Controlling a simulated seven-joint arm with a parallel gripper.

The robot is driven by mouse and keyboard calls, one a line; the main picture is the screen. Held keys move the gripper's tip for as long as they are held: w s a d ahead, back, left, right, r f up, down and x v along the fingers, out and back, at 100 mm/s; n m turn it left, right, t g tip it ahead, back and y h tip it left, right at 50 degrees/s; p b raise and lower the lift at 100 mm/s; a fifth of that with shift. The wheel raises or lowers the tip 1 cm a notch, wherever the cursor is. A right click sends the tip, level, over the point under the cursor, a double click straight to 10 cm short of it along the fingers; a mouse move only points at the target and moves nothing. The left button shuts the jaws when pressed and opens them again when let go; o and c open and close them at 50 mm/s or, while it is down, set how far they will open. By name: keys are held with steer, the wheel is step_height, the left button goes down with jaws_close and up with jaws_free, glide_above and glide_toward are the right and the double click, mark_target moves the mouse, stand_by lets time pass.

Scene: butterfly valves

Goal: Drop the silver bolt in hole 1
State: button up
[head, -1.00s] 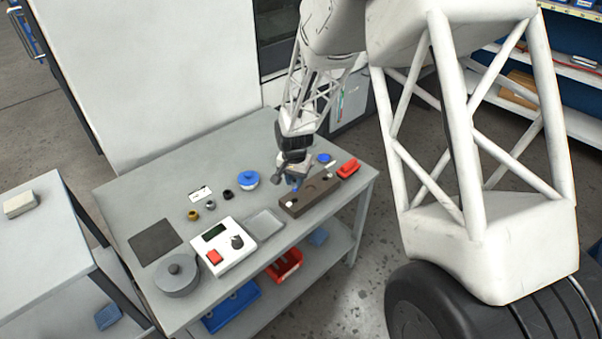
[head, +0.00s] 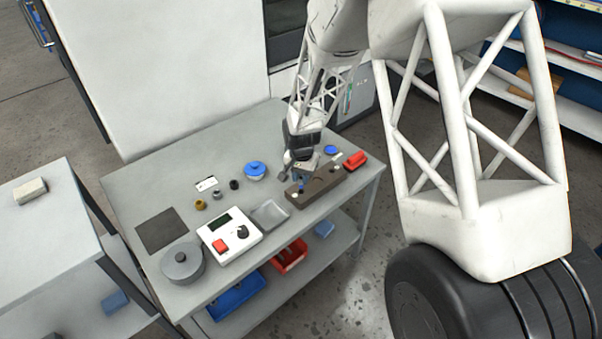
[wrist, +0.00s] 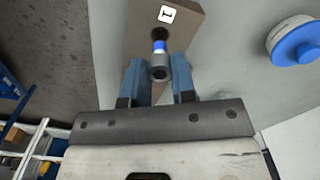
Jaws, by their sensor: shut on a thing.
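The silver bolt (wrist: 159,68) has a blue band and a socket head, and it is between the two blue fingers of my gripper (wrist: 158,82) in the wrist view. My gripper is shut on it. The brown block (wrist: 190,22) lies beyond, with a white label 1 (wrist: 167,14). Dark hole 1 (wrist: 152,31) shows just past the bolt's far end, partly hidden by it. I cannot tell whether the tip is in the hole. In the head view my gripper (head: 301,187) is over the near-left end of the block (head: 325,183); the bolt is too small to make out there.
A blue-topped round part (head: 255,170) stands left of the gripper, and a red part (head: 355,160) lies beyond the block. A grey tray (head: 270,214) and a white control box (head: 230,234) are nearer on the grey table (head: 140,185).

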mark_target(301, 187)
steer(key=shift+f, duration=0.55)
steer(key=shift+f, duration=1.8)
stand_by(2.6)
steer(key=o, duration=1.4)
steer(key=shift+r, duration=3.75)
